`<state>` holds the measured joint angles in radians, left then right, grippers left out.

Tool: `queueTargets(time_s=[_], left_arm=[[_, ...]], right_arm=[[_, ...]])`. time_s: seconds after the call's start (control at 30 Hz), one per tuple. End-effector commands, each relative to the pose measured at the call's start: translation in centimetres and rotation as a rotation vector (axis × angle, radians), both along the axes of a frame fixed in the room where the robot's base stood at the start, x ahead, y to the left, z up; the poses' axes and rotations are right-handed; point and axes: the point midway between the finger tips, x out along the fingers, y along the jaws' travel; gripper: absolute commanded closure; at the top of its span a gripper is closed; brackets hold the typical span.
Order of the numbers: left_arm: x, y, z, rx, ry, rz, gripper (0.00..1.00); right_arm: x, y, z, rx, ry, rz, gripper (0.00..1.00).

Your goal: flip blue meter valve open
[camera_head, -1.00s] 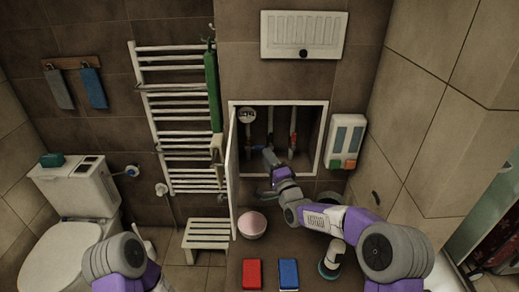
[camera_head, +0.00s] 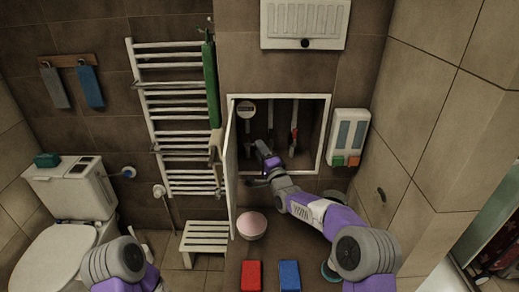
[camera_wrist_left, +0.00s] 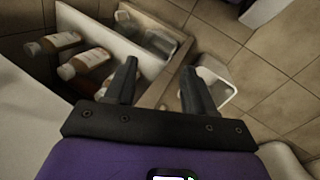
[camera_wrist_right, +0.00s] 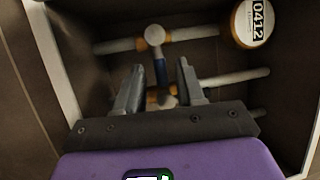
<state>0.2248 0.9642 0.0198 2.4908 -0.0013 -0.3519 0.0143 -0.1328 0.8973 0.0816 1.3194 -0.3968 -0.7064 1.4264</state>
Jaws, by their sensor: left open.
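The blue meter valve's handle (camera_wrist_right: 160,72) shows in the right wrist view. It runs from a round pale hub (camera_wrist_right: 155,35) on the pipe with the white meter (camera_wrist_right: 252,24), crosswise to that pipe. My right gripper (camera_wrist_right: 158,84) is open, with the handle's lower end appearing between its fingertips; I cannot tell whether they touch it. In the head view my right gripper (camera_head: 258,152) reaches into the wall niche, below the meter (camera_head: 246,109), and the blue handle is not clear there. My left gripper (camera_wrist_left: 160,78) is open and empty, away from the niche.
The niche frame (camera_head: 326,130) surrounds the pipes, with a red-handled valve (camera_head: 294,132) on the right pipe. The open niche door (camera_head: 231,165) stands at its left. A pink bowl (camera_head: 251,224) is below. Bottles (camera_wrist_left: 85,62) in an open drawer lie near my left gripper.

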Motion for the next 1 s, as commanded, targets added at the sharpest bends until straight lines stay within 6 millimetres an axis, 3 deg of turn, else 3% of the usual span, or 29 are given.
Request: queueTargets(time_s=[0.2, 0.53, 0.8, 1.0], left_arm=[[0.0, 0.0, 0.09, 0.0, 0.0, 0.0, 0.46], [-0.01, 0.0, 0.09, 0.0, 0.0, 0.0, 0.46], [-0.01, 0.0, 0.09, 0.0, 0.0, 0.0, 0.46], [-0.01, 0.0, 0.1, 0.0, 0.0, 0.0, 0.46]], right_arm=[[1.08, 0.49, 0.2, -0.001, 0.0, 0.001, 0.62], [1.24, 0.54, 0.24, -0.001, 0.0, 0.0, 0.62], [1.22, 0.54, 0.24, -0.001, 0.0, 0.0, 1.0], [1.21, 0.53, 0.27, -0.003, -0.001, -0.001, 1.0]])
